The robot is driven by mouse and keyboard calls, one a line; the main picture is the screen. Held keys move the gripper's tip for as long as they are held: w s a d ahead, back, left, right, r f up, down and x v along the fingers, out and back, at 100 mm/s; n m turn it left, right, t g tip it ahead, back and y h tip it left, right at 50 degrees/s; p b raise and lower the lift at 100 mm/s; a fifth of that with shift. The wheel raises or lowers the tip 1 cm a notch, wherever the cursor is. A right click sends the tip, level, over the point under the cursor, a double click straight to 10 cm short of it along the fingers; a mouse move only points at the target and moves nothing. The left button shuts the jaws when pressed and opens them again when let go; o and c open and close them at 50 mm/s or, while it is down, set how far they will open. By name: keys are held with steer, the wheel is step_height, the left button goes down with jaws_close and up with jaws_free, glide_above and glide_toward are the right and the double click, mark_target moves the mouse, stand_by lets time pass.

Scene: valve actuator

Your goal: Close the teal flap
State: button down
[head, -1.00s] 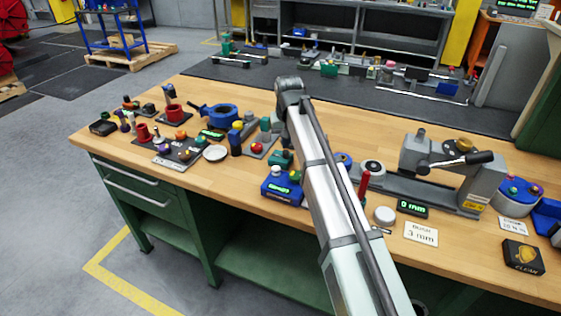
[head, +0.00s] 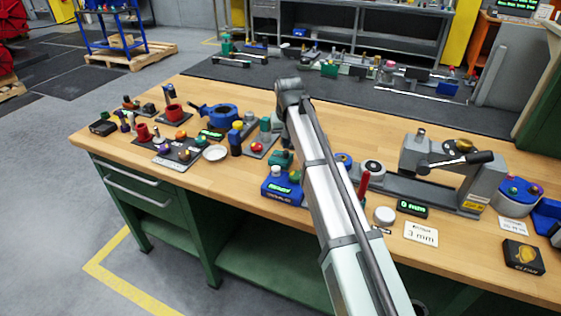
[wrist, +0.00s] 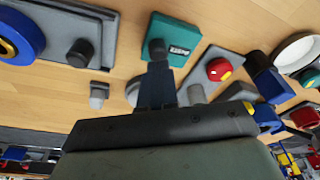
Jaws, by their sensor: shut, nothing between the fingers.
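A teal box-like piece (wrist: 176,38) with a small dark label shows at the top centre of the wrist view. I cannot tell for sure whether it is the flap. My gripper (wrist: 156,52) is shut and empty; its dark fingertips overlap the lower left edge of the teal piece. Contact cannot be told. In the head view a teal block (head: 281,158) lies just left of my arm, and a teal upright part (head: 265,126) stands behind it on a grey base. My arm hides the gripper there.
A blue box with a green display (head: 282,186) stands in front of the teal block. A red button (wrist: 218,69) on a grey plate is close to the gripper's right. A grey vise-like device (head: 450,165) stands to the right.

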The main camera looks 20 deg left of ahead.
steer(key=shift+f, duration=0.9)
steer(key=shift+r, duration=0.1)
stand_by(0.4)
steer(key=shift+r, duration=3.45)
